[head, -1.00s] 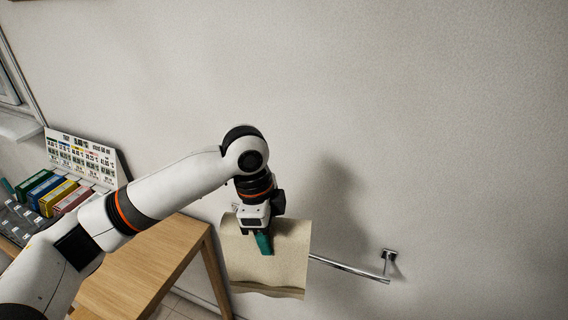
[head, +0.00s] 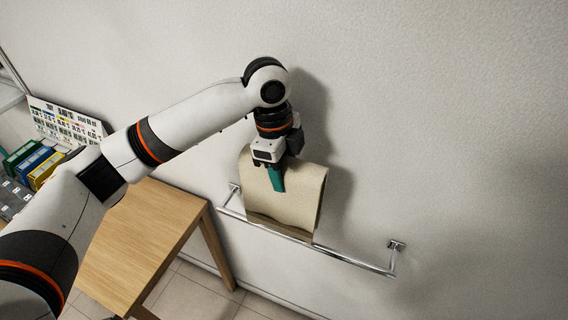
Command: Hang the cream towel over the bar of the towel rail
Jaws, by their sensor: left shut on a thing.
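The cream towel (head: 300,200) hangs folded from my left gripper (head: 276,180), which is shut on its upper part with a teal fingertip showing against the cloth. The towel rail (head: 352,262) is a chrome bar on two wall mounts, one at the left and one at the right. I cannot tell whether the towel touches the bar. My right gripper is not in view.
A wooden table (head: 150,235) stands at the left, its corner close to the rail's left end. Several coloured boxes (head: 37,163) and a printed calendar-like card (head: 65,122) are at the far left. The wall (head: 450,120) to the right is bare.

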